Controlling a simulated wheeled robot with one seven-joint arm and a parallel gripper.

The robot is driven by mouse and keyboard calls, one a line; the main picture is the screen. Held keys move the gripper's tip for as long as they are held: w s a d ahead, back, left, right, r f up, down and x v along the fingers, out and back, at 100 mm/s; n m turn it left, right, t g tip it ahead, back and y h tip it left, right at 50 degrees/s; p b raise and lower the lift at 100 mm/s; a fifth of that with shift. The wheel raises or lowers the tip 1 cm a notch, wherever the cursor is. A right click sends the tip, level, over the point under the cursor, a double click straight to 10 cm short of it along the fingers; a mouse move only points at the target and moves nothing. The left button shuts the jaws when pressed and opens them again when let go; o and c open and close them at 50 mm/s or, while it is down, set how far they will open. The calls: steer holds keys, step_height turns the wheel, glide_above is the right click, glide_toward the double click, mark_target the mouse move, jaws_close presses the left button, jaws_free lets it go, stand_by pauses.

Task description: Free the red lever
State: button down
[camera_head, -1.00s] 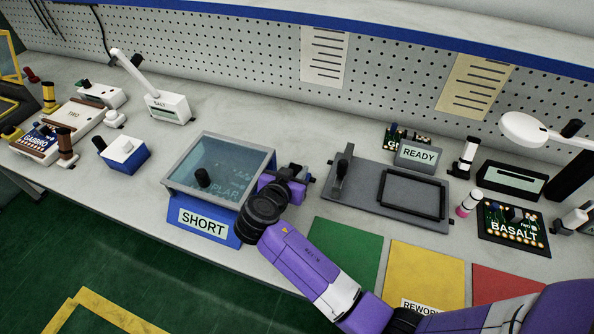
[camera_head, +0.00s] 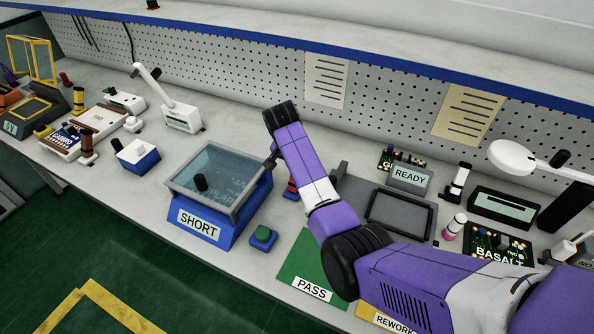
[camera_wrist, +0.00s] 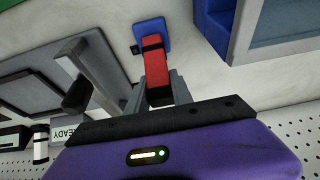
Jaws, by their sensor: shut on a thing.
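The red lever (camera_wrist: 154,62) rises from a small blue base (camera_wrist: 151,32) in the wrist view. My gripper (camera_wrist: 157,88) has its two grey fingers on either side of the lever and is shut on it. In the head view a small part of the red lever (camera_head: 291,187) shows just right of the blue box marked SHORT (camera_head: 205,226). My arm stands next to it there and hides my fingers. I cannot tell whether anything else touches the lever.
A green button on a blue block (camera_head: 263,237) sits at the box's front right corner. A grey fixture with a black frame (camera_head: 401,216) lies right of my arm. The green PASS mat (camera_head: 305,268) lies in front. The pegboard (camera_head: 400,95) stands behind.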

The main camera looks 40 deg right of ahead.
steer(key=shift+w+d+f+g+y+b, duration=0.15)
steer(key=shift+d+f+y+b, duration=0.15)
steer(key=shift+y, duration=0.25)
steer(key=shift+w+d+f+g+y+b, duration=0.1)
steer(key=shift+w+d+g+y+b, duration=0.05)
steer(key=shift+d+y, duration=0.35)
steer(key=c, duration=1.1)
jaws_free()
steer(key=shift+s+a+r+b, duration=0.1)
steer(key=shift+a+r+b, duration=0.15)
steer(key=shift+r, duration=1.7)
steer(key=shift+s+a+r+b, duration=0.1)
steer(key=shift+a+r, duration=0.1)
steer(key=shift+r, duration=1.7)
